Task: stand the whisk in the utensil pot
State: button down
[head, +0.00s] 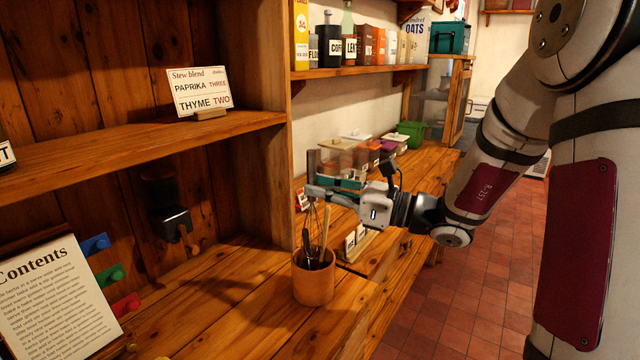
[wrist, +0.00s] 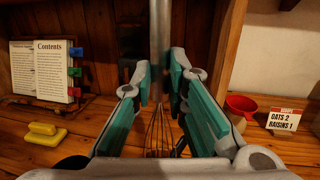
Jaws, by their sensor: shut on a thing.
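My gripper (head: 318,192) is shut on the metal handle of the whisk (wrist: 160,35), and the fingers show on both sides of it in the wrist view. The whisk is upright, with the handle's top (head: 311,163) above the fingers and its wire loops pointing down. The utensil pot (head: 313,285) is a brown-orange round pot on the wooden counter, below my gripper. A pale wooden utensil and a dark one stand in it. The wires overlap these utensils just above the pot's rim in the head view. I cannot tell whether the wire ends are inside the rim.
A yellow object (wrist: 45,134) lies on the wood in the wrist view. A shelf post (head: 278,180) rises behind the pot.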

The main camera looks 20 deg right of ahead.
jog(key=shift+f+b, duration=2.2)
jog(key=shift+f, duration=2.05)
jog(key=c, duration=1.5)
grip_release()
jog(key=shift+s+d, duration=0.25)
jog(key=shift+d, duration=0.1)
send_near(319, 227)
jog(key=v, duration=0.2)
jog(key=shift+s+d, duration=0.2)
jog(key=shift+s, duration=0.05)
